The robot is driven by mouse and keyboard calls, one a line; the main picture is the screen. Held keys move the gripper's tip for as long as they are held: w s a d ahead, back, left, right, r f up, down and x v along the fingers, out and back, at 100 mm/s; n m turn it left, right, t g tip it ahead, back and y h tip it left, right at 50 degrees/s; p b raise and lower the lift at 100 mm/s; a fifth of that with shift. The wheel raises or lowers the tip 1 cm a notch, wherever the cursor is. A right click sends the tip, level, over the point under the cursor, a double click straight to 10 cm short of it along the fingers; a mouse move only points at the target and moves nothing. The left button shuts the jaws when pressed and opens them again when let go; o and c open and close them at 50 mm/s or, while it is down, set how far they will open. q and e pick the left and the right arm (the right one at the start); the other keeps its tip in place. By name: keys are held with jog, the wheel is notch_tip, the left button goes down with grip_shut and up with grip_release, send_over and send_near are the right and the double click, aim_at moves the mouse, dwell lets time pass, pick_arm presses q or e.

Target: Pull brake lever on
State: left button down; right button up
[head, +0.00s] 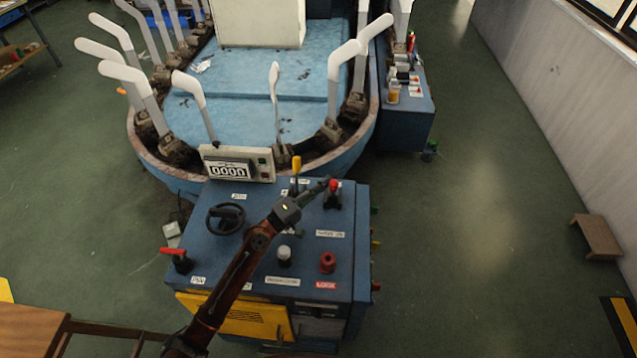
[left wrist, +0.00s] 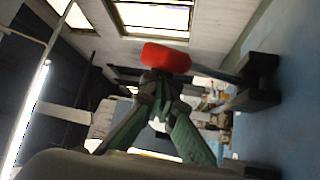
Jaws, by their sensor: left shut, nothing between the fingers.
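A red-topped lever (head: 333,186) stands at the back right of the blue control panel (head: 215,265). Its red handle (left wrist: 166,58) is large in the left wrist view, just past the fingertips. My left gripper (head: 322,185) reaches over the panel from the front, its fingertips close beside this lever. The fingers (left wrist: 160,112) are shut and empty; whether they touch the lever I cannot tell. A yellow-topped lever (head: 296,166) stands just left of it, and a red T-handle (head: 173,251) is at the panel's front left. No readable label shows which is the brake lever. My right gripper is out of view.
The panel also carries a black handwheel (head: 226,217), a pale knob (head: 284,254) and a red button (head: 327,262). A counter box (head: 238,164) stands at its back edge. Behind is the boarding machine with several white sock forms (head: 194,90).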

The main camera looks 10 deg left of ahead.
pick_arm(q)
jog(key=shift+s+d+f, duration=0.1)
jog(key=shift+s+f, duration=0.1)
jog(key=shift+s, duration=0.05)
dwell(0.3)
notch_tip(320, 180, up, 10)
jog(key=shift+a+r, duration=0.15)
jog(key=shift+a, duration=0.05)
dwell(0.5)
jog(key=shift+w, duration=0.1)
